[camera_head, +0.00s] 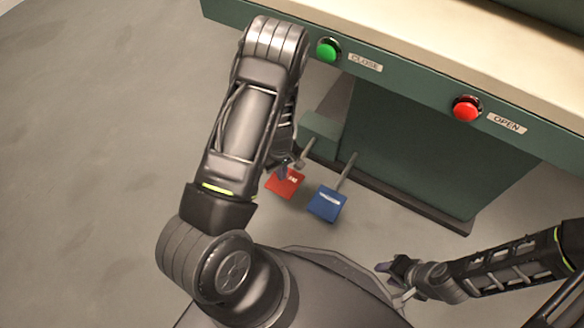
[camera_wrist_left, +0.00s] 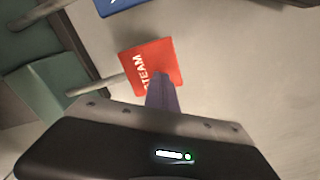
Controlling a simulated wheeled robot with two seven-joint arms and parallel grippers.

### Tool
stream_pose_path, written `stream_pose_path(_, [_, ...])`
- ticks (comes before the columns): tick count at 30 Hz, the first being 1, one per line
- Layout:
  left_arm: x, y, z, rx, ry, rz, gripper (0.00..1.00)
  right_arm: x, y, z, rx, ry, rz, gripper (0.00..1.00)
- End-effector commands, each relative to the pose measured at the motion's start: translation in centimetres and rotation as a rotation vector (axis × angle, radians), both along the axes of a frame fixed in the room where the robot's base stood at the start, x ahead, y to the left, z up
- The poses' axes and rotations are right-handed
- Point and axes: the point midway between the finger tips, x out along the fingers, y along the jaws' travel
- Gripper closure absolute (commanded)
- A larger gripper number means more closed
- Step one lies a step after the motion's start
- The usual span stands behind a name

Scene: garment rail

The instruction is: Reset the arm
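My left gripper (camera_head: 284,170) hangs low, partly hidden behind my own left arm in the head view. In the left wrist view its purple-grey fingers (camera_wrist_left: 162,93) appear as one narrow piece, shut with nothing visible between them. They overlap the edge of a red pedal plate marked STEAM (camera_wrist_left: 150,62); contact cannot be told. That red plate (camera_head: 287,186) lies just below the gripper in the head view. My right gripper (camera_head: 388,268) is at the lower right, apart from the machine, small and side-on; its opening cannot be told.
A blue pedal (camera_head: 327,205) lies right of the red one. The green machine (camera_head: 420,150) carries a green CLOSE button (camera_head: 328,50) and a red OPEN button (camera_head: 466,109) on its front edge. The grey floor (camera_head: 80,160) at left is clear.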

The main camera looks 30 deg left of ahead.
Motion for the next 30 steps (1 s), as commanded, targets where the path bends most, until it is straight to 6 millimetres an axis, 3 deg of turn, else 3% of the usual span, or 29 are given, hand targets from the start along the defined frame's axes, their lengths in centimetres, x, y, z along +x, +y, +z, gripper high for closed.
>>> stream_pose_path(13, [0.0, 0.0, -0.1, 0.000, 0.000, -0.002, 1.00, 0.0, 0.0, -0.1, 0.000, -0.001, 0.000, 0.64])
stream_pose_path(17, [-1.0, -1.0, -0.4, -0.008, 0.007, -0.040, 1.00, 0.0, 0.0, -0.1, 0.000, -0.001, 0.000, 0.64])
stream_pose_path(20, [-2.9, -3.4, -0.9, -0.027, 0.013, -0.133, 1.00, 0.0, 0.0, -0.1, 0.000, -0.001, -0.001, 0.64])
stream_pose_path(23, [-5.4, -7.2, -1.1, -0.064, 0.001, -0.284, 1.00, 0.0, 0.0, -0.1, 0.000, -0.001, 0.000, 0.64])
stream_pose_path(30, [-10.5, -17.8, 1.2, -0.191, -0.132, -0.683, 1.00, 0.0, 0.0, -0.1, 0.000, -0.001, 0.000, 0.64])
